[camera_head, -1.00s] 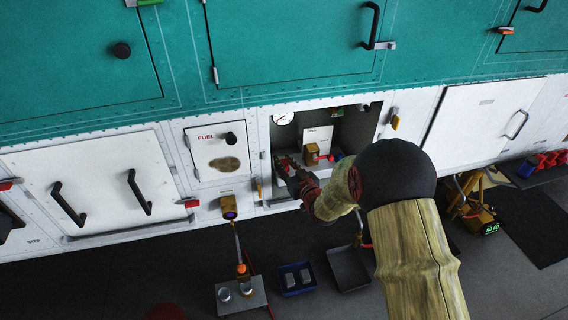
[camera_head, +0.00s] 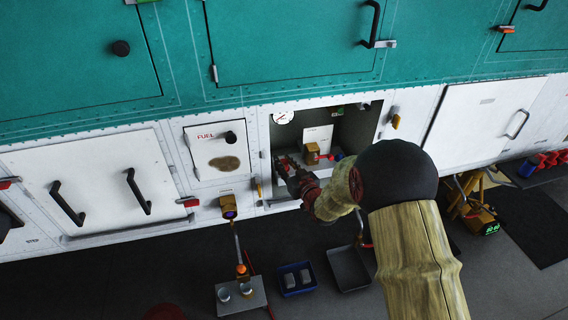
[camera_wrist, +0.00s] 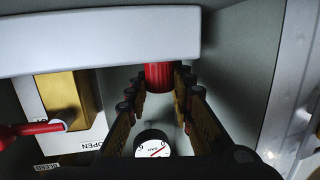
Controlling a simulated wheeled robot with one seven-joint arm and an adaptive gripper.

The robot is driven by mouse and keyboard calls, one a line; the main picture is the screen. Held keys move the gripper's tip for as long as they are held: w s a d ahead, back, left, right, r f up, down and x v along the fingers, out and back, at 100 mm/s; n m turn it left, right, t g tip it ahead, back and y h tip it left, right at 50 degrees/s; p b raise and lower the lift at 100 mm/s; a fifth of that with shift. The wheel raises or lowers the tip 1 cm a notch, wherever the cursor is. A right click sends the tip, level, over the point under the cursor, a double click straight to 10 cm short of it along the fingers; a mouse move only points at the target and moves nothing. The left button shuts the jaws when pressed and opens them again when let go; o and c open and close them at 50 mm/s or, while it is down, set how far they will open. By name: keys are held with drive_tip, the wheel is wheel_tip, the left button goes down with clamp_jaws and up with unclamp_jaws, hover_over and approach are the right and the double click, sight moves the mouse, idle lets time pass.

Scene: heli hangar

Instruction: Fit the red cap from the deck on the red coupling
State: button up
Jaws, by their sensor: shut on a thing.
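My gripper (camera_head: 291,171) reaches into the left part of the open bay in the white panel. In the wrist view my gripper (camera_wrist: 160,98) has its fingers on both sides of a red ribbed cylinder, the red cap (camera_wrist: 172,76), and is shut on it. The cap's far end meets the edge of a pale ledge (camera_wrist: 100,40), which hides what lies behind it. I cannot make out the red coupling apart from the cap, nor tell whether the two touch. In the head view the fingers and arm largely cover this spot.
A brass block (camera_head: 312,152) with a red lever (camera_wrist: 30,130) stands beside my gripper. A round gauge (camera_head: 284,117) hangs at the bay's upper left; the gauge also shows beyond the fingers (camera_wrist: 152,144). The bay's walls are close. A blue tray (camera_head: 297,279) and a grey tray (camera_head: 349,270) lie on the floor.

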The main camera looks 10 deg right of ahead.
drive_tip(key=o, duration=0.9)
drive_tip(key=v, duration=1.2)
wheel_tip(320, 180, up, 6)
drive_tip(key=d+g+h, duration=0.2)
drive_tip(key=h, duration=0.1)
drive_tip(key=s+r+m+g, duration=0.1)
drive_tip(key=s+r, duration=0.3)
drive_tip(key=s, duration=0.5)
drive_tip(key=s+r+m+g+h, duration=0.1)
drive_tip(key=s+r+g, duration=0.3)
drive_tip(key=s, duration=0.5)
drive_tip(key=shift+s+a+r+g+p, duration=0.15)
drive_tip(key=shift+a+r+g+p, duration=0.15)
drive_tip(key=shift+a+r+p, duration=0.15)
drive_tip(key=s+a+g, duration=0.1)
drive_tip(key=s, duration=0.3)
drive_tip(key=s+a+g, duration=0.1)
drive_tip(key=s, duration=0.3)
drive_tip(key=s+a+r+y, duration=0.1)
drive_tip(key=s, duration=0.3)
drive_tip(key=shift+s+a+g, duration=0.2)
drive_tip(key=shift+s+g, duration=0.15)
drive_tip(key=shift+g, duration=0.05)
drive_tip(key=shift+c, duration=0.3)
